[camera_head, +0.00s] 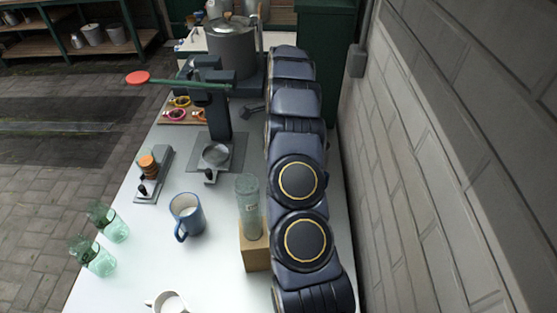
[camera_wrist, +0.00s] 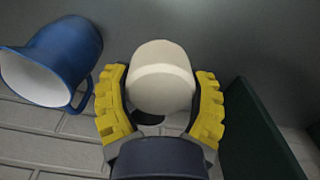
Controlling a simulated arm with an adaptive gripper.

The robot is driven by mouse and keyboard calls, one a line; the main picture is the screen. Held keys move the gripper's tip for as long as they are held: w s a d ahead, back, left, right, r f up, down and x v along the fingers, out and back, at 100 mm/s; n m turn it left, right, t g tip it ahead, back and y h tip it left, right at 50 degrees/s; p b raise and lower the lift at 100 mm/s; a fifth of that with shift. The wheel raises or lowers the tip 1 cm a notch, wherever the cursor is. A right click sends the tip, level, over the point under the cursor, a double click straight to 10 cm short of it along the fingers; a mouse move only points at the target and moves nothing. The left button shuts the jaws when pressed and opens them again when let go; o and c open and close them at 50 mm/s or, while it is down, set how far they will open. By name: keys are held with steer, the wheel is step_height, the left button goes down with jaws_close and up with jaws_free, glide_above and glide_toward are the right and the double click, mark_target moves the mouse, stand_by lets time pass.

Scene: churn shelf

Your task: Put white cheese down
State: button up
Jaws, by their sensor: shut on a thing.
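In the wrist view, my gripper (camera_wrist: 161,95) has its yellow-padded fingers on either side of a round, cream-white piece, the white cheese (camera_wrist: 162,72). The fingers are shut on it, one at its left and one at its right. A paler band crosses the cheese. What lies under it is mostly hidden; a small dark patch shows below. In the head view my arm reaches to the far side of the table, and my gripper and the cheese cannot be made out there.
A blue mug or jug (camera_wrist: 58,62) is close left of the cheese in the wrist view; a dark green panel (camera_wrist: 262,130) is at right. In the head view, the white table (camera_head: 140,250) holds a blue mug (camera_head: 187,215), green glasses (camera_head: 98,256) and a tall glass (camera_head: 248,205). A brick wall (camera_head: 430,150) bounds the right.

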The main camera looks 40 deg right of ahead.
steer(key=shift+w+d+f+m, duration=0.1)
steer(key=shift+w+d+m, duration=0.15)
steer(key=shift+d+m, duration=0.5)
steer(key=shift+w+d+f+m, duration=0.1)
steer(key=shift+w+d+m, duration=0.15)
steer(key=shift+m, duration=1.1)
steer(key=f, duration=0.3)
steer(key=w+f, duration=0.1)
steer(key=f, duration=0.6)
steer(key=shift+w+a, duration=0.1)
steer(key=shift+w, duration=0.25)
steer(key=shift+f, duration=0.15)
steer(key=o, duration=1.2)
steer(key=shift+c, duration=0.2)
